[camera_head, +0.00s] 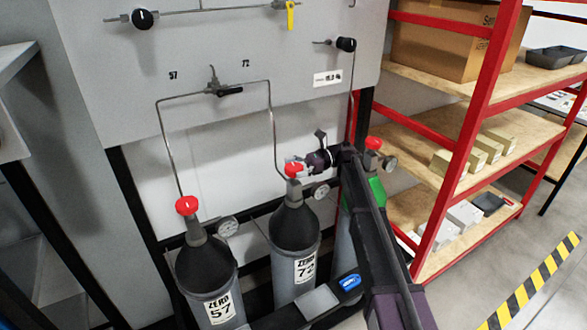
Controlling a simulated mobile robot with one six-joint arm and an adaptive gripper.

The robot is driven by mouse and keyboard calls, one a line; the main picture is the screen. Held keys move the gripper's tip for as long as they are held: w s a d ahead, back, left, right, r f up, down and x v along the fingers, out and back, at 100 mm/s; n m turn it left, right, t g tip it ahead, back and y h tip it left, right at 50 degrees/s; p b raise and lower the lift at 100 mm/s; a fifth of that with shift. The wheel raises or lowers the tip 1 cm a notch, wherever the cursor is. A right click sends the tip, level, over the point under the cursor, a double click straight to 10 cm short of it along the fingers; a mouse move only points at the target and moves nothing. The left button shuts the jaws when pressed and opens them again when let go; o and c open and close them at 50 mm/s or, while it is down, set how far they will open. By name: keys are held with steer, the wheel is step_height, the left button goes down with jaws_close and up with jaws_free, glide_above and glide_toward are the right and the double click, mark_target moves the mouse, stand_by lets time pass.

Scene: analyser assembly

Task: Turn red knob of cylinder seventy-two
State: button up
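Cylinder seventy-two (293,240) is dark on top and grey below, with a "ZERO 72" label, and stands upright in the middle. Its red knob (293,171) sits on top of the valve. My gripper (300,164) comes in from the right and its fingertips are at the knob, overlapping it in the picture. The fingers are small here, and I cannot tell whether they touch or grip the knob. A pressure gauge (321,191) sticks out to the right of the valve, below my gripper.
Cylinder 57 (207,265) with its red knob (187,205) stands to the left. A green-topped cylinder (377,192) with a red knob (374,143) stands right, partly behind my arm. Thin pipes (272,125) run up to the grey panel (130,80). A red shelf rack (470,130) stands right.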

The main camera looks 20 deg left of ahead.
steer(key=shift+d+m+t+y, duration=0.1)
steer(key=shift+m+t+y, duration=0.3)
steer(key=shift+t, duration=0.1)
